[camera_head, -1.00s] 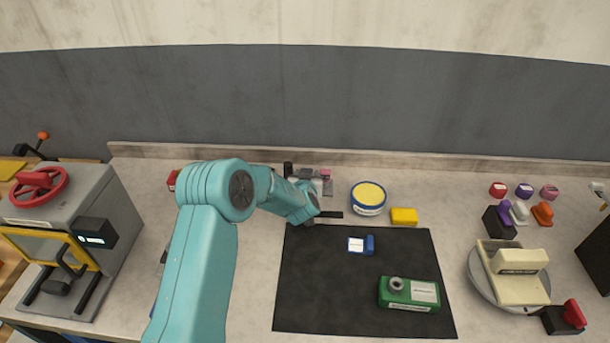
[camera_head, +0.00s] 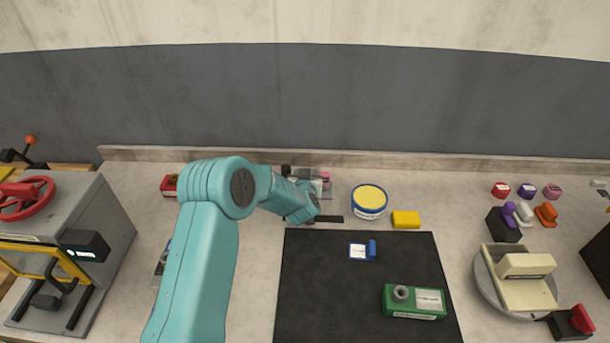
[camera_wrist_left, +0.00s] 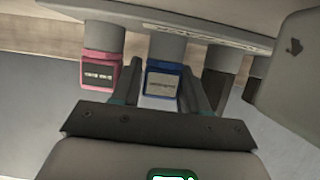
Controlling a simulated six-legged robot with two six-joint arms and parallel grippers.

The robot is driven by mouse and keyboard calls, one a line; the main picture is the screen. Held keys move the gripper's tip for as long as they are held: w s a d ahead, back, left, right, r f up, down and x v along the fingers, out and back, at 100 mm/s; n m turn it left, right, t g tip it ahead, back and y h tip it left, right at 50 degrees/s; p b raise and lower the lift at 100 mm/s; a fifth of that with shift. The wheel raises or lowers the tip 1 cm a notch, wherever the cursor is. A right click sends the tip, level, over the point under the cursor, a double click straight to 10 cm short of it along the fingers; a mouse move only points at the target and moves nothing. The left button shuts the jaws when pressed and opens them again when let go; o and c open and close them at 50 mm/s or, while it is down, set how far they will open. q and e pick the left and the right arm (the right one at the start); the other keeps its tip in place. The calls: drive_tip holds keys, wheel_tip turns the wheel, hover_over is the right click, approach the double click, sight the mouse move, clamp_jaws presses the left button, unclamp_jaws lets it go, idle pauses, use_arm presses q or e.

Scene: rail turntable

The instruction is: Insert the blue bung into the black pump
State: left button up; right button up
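The blue bung (camera_wrist_left: 163,84), with a white label, sits under a grey cylinder of a rack in the left wrist view. My left gripper (camera_wrist_left: 165,98) has one finger on each side of it. The fingers look open and very close to it; contact cannot be made out. In the head view my left gripper (camera_head: 312,217) is at the back of the table and hides the blue bung. I cannot tell for certain which thing is the black pump; a black box (camera_head: 598,252) is cut off at the right edge. My right gripper is not in view.
A pink bung (camera_wrist_left: 100,72) hangs just left of the blue one. A black mat (camera_head: 320,290) holds a green box (camera_head: 430,312) with a grey port and a small blue-and-white item (camera_head: 360,252). A yellow-topped tub (camera_head: 369,200) and yellow block (camera_head: 406,219) stand right of the gripper.

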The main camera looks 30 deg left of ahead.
use_arm(q)
drive_tip(key=shift+s+r, duration=0.1)
drive_tip(key=c, duration=0.5)
drive_tip(key=o, duration=0.4)
drive_tip(key=c, duration=0.5)
drive_tip(key=shift+r, duration=0.35)
drive_tip(key=shift+r+p, duration=0.25)
drive_tip(key=shift+p, duration=0.05)
drive_tip(key=shift+r, duration=0.1)
drive_tip(key=shift+r+p, duration=2)
drive_tip(key=shift+r, duration=1)
